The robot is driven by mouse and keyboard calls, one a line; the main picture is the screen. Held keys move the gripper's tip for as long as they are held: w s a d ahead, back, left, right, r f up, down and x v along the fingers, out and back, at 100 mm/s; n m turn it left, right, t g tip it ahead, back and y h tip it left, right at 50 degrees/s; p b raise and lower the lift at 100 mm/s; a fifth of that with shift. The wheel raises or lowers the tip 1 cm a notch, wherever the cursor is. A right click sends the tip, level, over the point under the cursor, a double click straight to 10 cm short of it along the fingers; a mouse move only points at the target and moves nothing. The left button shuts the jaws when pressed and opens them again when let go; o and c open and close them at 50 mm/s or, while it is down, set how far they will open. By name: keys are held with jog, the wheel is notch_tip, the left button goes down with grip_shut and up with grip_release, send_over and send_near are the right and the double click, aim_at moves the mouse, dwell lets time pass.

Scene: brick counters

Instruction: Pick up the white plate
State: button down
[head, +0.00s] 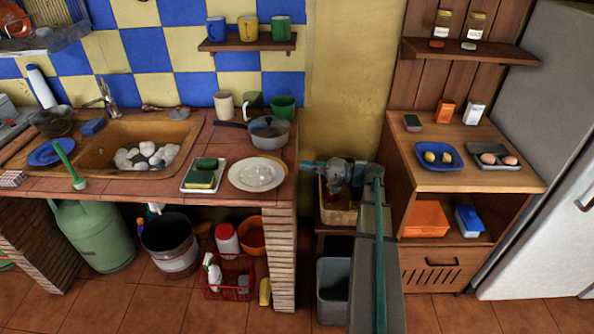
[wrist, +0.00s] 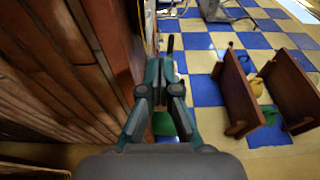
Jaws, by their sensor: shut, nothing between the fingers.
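The white plate (head: 257,173) lies on the tiled counter (head: 222,147), near its right end, with a clear, glassy-looking patch in its middle. My gripper (head: 308,167) is just right of the counter's right edge, pointing left toward the plate and apart from it. In the wrist view my gripper (wrist: 160,68) has its two fingers together with nothing held. I cannot make out the plate in the wrist view.
A pan (head: 269,130) stands right behind the plate, with a green mug (head: 283,106) behind it. A tray with a sponge (head: 203,176) sits left of the plate. A wall shelf (head: 247,43) with mugs hangs above. A wooden cabinet (head: 470,145) stands right of my arm.

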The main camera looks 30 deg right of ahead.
jog(key=b+v, duration=0.1)
jog(key=v, duration=0.4)
jog(key=shift+s+d, duration=0.2)
jog(key=c, duration=1.3)
grip_release()
jog(key=shift+s+d, duration=0.3)
jog(key=shift+o, duration=0.2)
